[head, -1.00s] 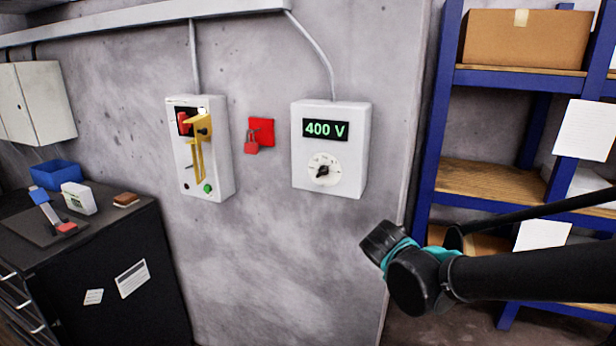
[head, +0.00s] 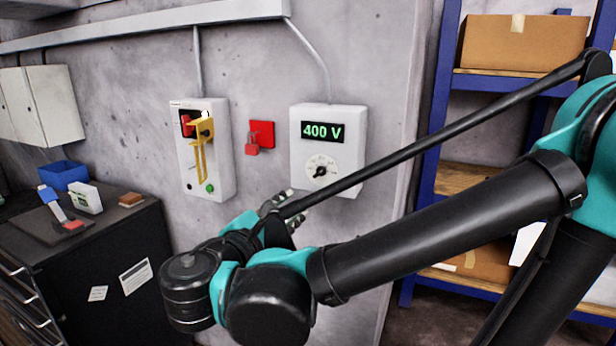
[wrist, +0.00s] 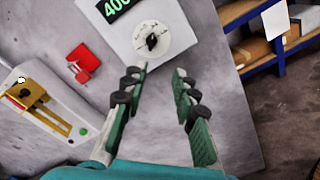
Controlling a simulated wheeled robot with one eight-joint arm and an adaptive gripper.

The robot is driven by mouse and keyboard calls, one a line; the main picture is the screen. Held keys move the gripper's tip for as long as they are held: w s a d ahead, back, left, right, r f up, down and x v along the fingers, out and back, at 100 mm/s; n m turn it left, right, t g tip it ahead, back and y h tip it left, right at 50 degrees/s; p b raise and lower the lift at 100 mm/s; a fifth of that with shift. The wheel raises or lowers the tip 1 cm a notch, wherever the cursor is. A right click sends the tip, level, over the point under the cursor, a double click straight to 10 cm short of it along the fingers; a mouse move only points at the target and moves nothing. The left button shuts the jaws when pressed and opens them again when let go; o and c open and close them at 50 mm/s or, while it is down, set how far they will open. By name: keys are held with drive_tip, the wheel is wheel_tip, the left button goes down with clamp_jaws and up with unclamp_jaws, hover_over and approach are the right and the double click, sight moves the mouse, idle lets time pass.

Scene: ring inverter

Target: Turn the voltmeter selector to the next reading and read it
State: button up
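The voltmeter box (head: 353,152) is white and fixed to the grey wall. Its display (head: 322,131) reads 400 V in green. Below it is the selector, a white dial with a black knob (head: 320,171). In the wrist view the knob (wrist: 152,41) shows beyond the fingers, with the display (wrist: 117,6) partly cut off at the top edge. My gripper (wrist: 165,95) is open and empty, its fingers spread apart, short of the dial and not touching it. In the head view my gripper (head: 278,204) is below and left of the dial, partly hidden by my arm.
Left of the voltmeter are a red padlock on a red plate (head: 262,134) and a white switch box (head: 225,150) with a yellow bracket. A dark cabinet (head: 130,230) holds a blue bin and small items. Blue shelving (head: 433,130) stands at right.

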sight(319, 174)
drive_tip(key=shift+t, duration=0.3)
drive_tip(key=x, duration=1)
drive_tip(key=r+x, duration=0.1)
drive_tip(key=x, duration=0.5)
drive_tip(key=shift+w+a, duration=0.1)
drive_tip(key=shift+a, duration=0.3)
clamp_jaws()
